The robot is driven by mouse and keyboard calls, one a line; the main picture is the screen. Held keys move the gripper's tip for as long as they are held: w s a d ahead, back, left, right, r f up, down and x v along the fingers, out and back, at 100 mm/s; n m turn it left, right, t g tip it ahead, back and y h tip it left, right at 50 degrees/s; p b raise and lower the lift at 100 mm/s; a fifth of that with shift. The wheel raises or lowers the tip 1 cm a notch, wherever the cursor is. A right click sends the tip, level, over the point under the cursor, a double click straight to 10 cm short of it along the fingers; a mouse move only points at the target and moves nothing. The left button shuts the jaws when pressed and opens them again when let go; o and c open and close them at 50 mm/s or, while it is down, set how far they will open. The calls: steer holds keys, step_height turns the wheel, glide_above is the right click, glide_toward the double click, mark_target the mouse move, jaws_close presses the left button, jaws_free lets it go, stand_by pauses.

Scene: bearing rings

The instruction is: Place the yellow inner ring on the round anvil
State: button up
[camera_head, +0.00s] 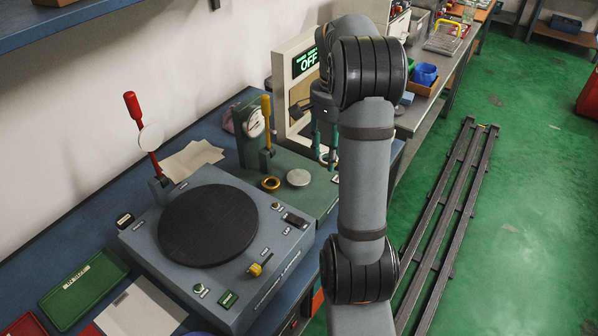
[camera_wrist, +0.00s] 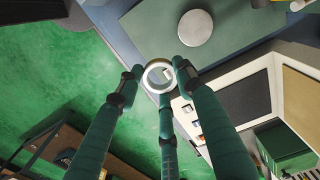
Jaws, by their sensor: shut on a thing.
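My gripper (camera_wrist: 158,80) has three teal fingers shut around a pale, silvery ring (camera_wrist: 146,77). In the head view my gripper (camera_head: 325,140) hangs over the right part of the green gauge base, partly hidden by my arm. A flat grey round disc, seemingly the round anvil (camera_head: 298,177), is to the left of my gripper; it also shows beyond the fingertips in the wrist view (camera_wrist: 194,28), bare and apart from the held ring.
A dial gauge (camera_head: 255,123) with a yellow lever (camera_head: 266,122) stands behind the disc. A display box reading OFF (camera_head: 306,62) is behind my gripper. A grey unit with a black turntable (camera_head: 208,224) and red lever (camera_head: 134,107) fills the left foreground.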

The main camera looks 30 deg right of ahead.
glide_above(299, 177)
step_height(299, 177, down, 5)
steer(key=shift+f+p, duration=0.1)
steer(key=shift+p, duration=0.25)
steer(key=shift+f, duration=1.9)
steer(key=shift+f, duration=0.15)
steer(key=o, duration=1.3)
step_height(299, 177, up, 12)
steer(key=p, duration=0.2)
